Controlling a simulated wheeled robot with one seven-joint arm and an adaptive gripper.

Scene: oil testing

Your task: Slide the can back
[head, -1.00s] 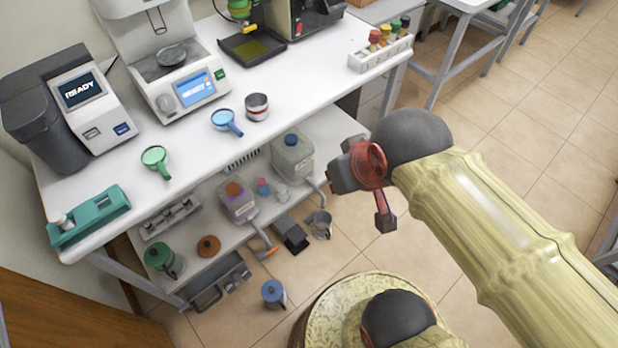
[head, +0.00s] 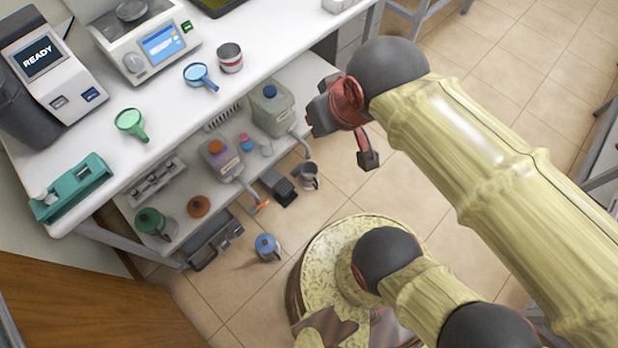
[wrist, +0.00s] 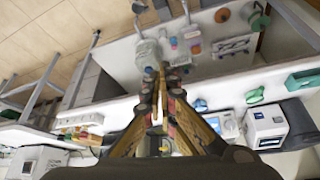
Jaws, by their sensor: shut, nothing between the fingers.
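A jerrycan-like pale container (head: 270,108) with a blue cap stands on the lower shelf. It also shows in the wrist view (wrist: 147,52), just beyond the fingertips. A blue-lidded can (head: 267,247) stands on the floor. I cannot tell which one the task means. My gripper (wrist: 163,68) is shut and empty in the wrist view, its fingers meeting at the tips. In the head view its wrist end is right of the shelf, apart from the cans.
The shelf (head: 180,200) carries an orange-capped container (head: 219,157) and a green-lidded can (head: 152,222).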

